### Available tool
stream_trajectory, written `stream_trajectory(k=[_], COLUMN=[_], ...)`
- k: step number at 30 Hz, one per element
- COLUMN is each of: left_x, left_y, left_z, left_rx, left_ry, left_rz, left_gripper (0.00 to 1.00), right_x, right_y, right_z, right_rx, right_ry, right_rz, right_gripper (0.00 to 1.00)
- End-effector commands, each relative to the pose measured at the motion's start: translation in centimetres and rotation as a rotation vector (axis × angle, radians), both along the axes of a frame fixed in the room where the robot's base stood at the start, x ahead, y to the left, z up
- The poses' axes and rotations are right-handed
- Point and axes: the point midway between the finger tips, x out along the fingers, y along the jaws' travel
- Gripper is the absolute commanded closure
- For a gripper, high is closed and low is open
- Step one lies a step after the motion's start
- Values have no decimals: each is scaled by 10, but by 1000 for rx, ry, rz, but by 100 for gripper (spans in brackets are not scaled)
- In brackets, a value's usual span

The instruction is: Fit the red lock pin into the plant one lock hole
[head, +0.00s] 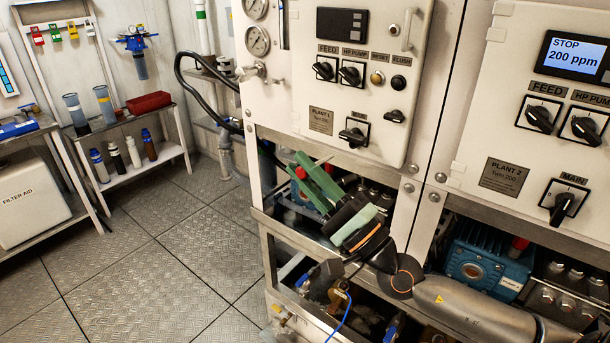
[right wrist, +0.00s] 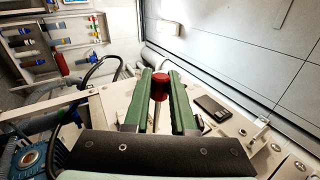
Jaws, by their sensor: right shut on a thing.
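My right gripper (head: 317,180) has green fingers and is in front of the lower part of the plant one cabinet, below its panel (head: 355,85). It is shut on the red lock pin (right wrist: 160,82), whose red head and pale shaft show between the fingers (right wrist: 162,95) in the right wrist view. In the head view a small red part of the pin (head: 301,172) shows beside the fingers, and a thin pale tip sticks out near them. The pin is apart from the panel face. I cannot make out the lock hole for certain. My left gripper is not in view.
The plant two panel (head: 525,105) is at the right, with its screen reading STOP 200 ppm. Blue pumps (head: 478,262) and metal frame rails (head: 262,222) lie under the panels. A shelf with bottles (head: 130,150) stands at the left. The floor between is clear.

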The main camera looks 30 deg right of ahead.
Motion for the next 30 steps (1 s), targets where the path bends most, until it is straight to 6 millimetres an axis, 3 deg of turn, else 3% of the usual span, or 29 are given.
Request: stream_trajectory(k=[8,15,30], left_x=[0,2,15], left_y=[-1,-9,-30], left_z=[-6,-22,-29], left_rx=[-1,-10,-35], left_ry=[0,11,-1], left_rz=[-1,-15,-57], left_gripper=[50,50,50], right_x=[-1,8,20], right_y=[-2,-22,-52], right_z=[-3,-8,-8], right_rx=[4,3,7], right_ry=[-7,-6,-6], right_rz=[-1,-3,-1], right_gripper=[100,100,100])
